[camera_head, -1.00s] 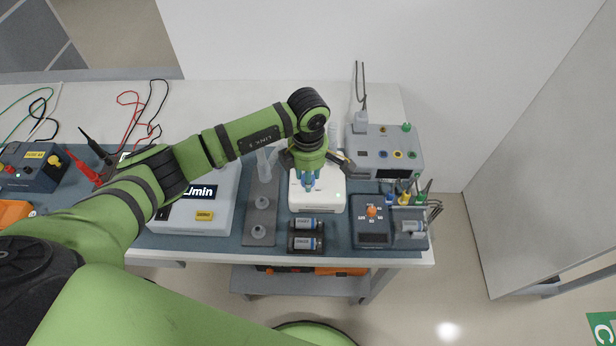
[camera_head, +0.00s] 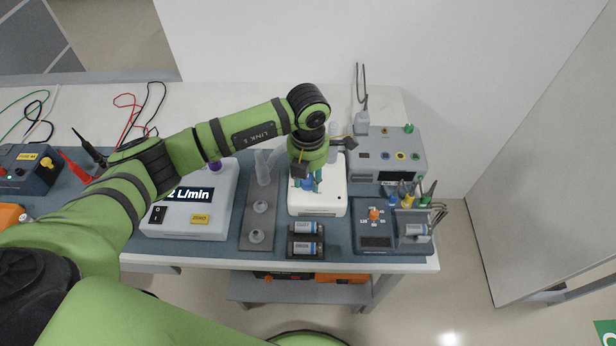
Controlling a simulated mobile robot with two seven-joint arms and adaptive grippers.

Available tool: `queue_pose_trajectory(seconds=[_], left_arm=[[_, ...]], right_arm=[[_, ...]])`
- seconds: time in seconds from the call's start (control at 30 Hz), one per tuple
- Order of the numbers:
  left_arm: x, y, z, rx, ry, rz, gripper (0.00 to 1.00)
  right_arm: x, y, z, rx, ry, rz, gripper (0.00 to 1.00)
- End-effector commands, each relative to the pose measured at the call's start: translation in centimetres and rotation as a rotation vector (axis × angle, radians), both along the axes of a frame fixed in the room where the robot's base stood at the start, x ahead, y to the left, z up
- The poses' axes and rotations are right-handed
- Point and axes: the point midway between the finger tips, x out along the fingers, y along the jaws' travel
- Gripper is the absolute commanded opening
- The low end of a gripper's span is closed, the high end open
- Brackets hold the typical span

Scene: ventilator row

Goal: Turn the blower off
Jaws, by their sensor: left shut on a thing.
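The blower looks to be the white box (camera_head: 318,204) near the middle of the bench. A blue knob (camera_head: 307,184) stands on its top. My left gripper (camera_head: 308,180) points down over the box from above and is shut on the blue knob, which its fingers partly cover. My left wrist hides the rear of the box. My right gripper is not in view.
Left of the blower are a grey strip with pale ports (camera_head: 259,222) and a white flow meter (camera_head: 196,223) reading in L/min. A battery holder (camera_head: 305,240) sits in front. Grey instruments (camera_head: 390,153) and an orange-knobbed controller (camera_head: 374,236) stand to the right.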

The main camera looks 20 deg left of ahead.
Motion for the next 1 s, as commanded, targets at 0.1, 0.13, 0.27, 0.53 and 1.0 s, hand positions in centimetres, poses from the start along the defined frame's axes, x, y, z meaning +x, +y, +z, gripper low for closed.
queue_pose_trajectory(seconds=[0.1,0.13,0.27,0.53,1.0], left_arm=[[-0.05,0.07,-0.07,0.002,0.002,0.022,0.02],[-0.05,0.07,-0.07,0.002,0.002,0.025,0.02],[-0.05,0.07,-0.05,0.001,0.003,0.033,0.02],[-0.04,0.07,-0.05,0.001,0.003,0.033,0.02],[0.02,0.02,0.19,0.0,0.0,0.031,0.58]], right_arm=[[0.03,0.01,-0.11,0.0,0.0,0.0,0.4],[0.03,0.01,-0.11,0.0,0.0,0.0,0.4],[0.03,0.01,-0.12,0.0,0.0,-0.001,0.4],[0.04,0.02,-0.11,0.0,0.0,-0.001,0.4],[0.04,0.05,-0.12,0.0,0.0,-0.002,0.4]])
